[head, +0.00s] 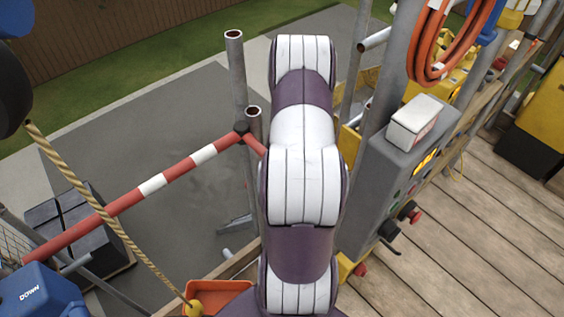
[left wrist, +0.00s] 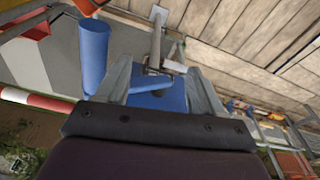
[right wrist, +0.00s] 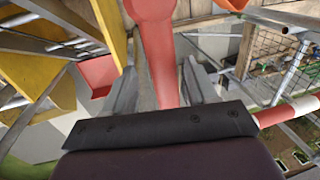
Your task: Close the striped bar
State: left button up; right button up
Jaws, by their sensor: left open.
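The striped bar (head: 152,185), red and white, slopes in the head view from the lower left up to a dark joint (head: 241,132) at a grey post. A short red end goes on behind my arm. In the right wrist view a red bar-like part (right wrist: 160,50) lies between the fingers of my right gripper (right wrist: 160,75); whether they press on it is unclear. The striped bar also shows at the right there (right wrist: 290,111). My left gripper (left wrist: 158,72) is open in its wrist view, with a blue surface beyond its fingers. The head view hides both grippers.
A grey control box (head: 395,165) and an orange hose (head: 430,60) stand at the right by a plank floor (head: 480,240). A rope (head: 120,235) crosses the lower left above a blue box (head: 45,293). A blue cylinder (left wrist: 93,55) is near my left gripper.

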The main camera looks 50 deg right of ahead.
jog(key=shift+f, duration=0.1)
notch_tip(320, 180, up, 12)
jog(key=d+p, duration=0.2)
jog(key=p, duration=0.2)
jog(key=shift+s+d+r, duration=0.25)
jog(key=shift+s+d, duration=0.05)
